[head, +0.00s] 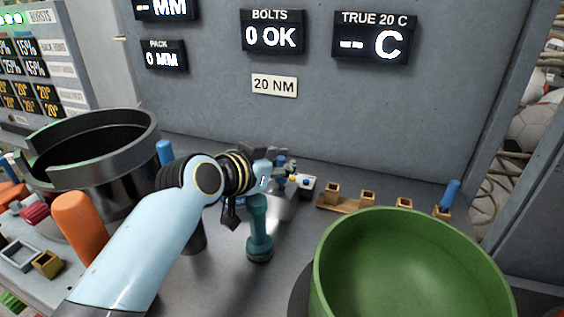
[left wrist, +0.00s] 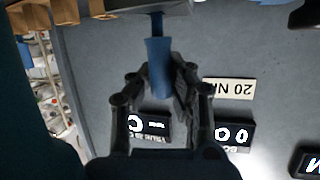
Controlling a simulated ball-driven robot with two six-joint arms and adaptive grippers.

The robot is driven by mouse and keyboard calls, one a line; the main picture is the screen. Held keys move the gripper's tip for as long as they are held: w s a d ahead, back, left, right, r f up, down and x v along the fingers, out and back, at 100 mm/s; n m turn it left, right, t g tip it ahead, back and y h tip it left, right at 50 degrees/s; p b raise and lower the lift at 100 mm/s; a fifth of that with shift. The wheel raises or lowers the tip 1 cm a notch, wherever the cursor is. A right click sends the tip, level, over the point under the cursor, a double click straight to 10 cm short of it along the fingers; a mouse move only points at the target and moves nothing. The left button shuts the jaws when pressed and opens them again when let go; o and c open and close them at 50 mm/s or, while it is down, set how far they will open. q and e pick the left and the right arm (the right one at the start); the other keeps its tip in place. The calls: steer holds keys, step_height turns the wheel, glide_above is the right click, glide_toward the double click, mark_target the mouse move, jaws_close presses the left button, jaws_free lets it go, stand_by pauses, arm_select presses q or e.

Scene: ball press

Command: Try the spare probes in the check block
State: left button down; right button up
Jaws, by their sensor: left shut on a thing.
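My left gripper (head: 272,170) is beyond its own wrist in the head view, which partly hides it. In the left wrist view its fingers are shut on the blue handle of a probe (left wrist: 159,66). A thin stem runs from that handle to a blue-grey block (left wrist: 150,9) at the top edge; I cannot tell how far it is in. A small pale block (head: 307,184) shows just right of the gripper in the head view. Another blue probe (head: 451,192) stands tilted at the right end of a wooden rack (head: 340,206). My right gripper is out of view.
A large green bowl (head: 410,265) fills the front right. A teal tool (head: 259,230) stands below the gripper. A dark round vessel (head: 100,160) and an orange handle (head: 76,222) stand at left. A grey panel with displays (head: 272,35) rises behind.

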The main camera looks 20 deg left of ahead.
arm_select(q)
steer(key=shift+f, duration=0.1)
steer(key=shift+f, duration=0.15)
steer(key=c, duration=1.2)
jaws_free()
steer(key=shift+s, duration=0.1)
steer(key=v, duration=1.2)
